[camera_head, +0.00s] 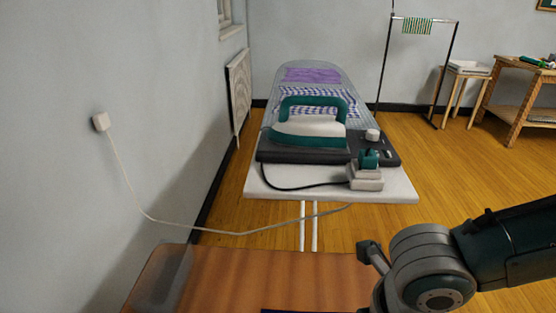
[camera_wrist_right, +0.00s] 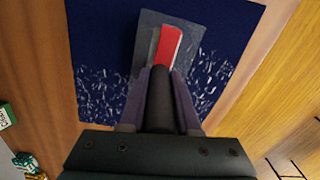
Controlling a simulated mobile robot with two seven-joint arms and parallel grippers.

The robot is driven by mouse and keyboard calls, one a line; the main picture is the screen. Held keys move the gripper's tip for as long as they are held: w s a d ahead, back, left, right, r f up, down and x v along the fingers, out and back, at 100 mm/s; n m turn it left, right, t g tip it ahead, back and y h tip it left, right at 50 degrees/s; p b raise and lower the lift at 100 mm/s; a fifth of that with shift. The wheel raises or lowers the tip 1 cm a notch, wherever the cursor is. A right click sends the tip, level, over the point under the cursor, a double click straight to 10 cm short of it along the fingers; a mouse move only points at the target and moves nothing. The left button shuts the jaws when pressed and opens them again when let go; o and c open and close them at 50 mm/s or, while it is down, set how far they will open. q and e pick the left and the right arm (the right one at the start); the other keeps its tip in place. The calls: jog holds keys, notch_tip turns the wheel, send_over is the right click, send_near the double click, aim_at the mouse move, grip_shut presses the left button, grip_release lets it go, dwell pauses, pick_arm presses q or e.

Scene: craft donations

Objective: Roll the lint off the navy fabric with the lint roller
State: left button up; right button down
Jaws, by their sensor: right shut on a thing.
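In the right wrist view my right gripper (camera_wrist_right: 164,76) is shut on the lint roller (camera_wrist_right: 170,45), which shows a red part over a broad dark grey rectangular part, with a dark handle between the fingers. The roller is over the navy fabric (camera_wrist_right: 95,25); I cannot tell whether it touches it. White lint flecks lie on the fabric to the left and right of the roller. The fabric's top part looks bare of flecks. In the head view only a dark sliver shows at the bottom edge, and my right arm enters from the right. My left gripper is not in view.
The fabric lies on a brown wooden table (camera_head: 240,275). Green-and-white items (camera_wrist_right: 25,163) are at the wrist view's lower left. Beyond stands an ironing board (camera_head: 395,187) with a green-and-white iron (camera_head: 310,128). A cord (camera_head: 190,228) runs to a wall socket.

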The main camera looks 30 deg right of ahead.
jog(key=s+d, duration=0.2)
jog(key=d, duration=0.2)
jog(key=s+d, duration=0.3)
jog(key=d, duration=0.1)
jog(key=s+d+p, duration=0.1)
jog(key=s+d, duration=0.2)
jog(key=d, duration=0.1)
jog(key=shift+s, duration=0.1)
notch_tip(320, 180, up, 5)
jog(key=p, duration=0.4)
jog(key=shift+a+p, duration=0.1)
jog(key=shift+p, duration=0.3)
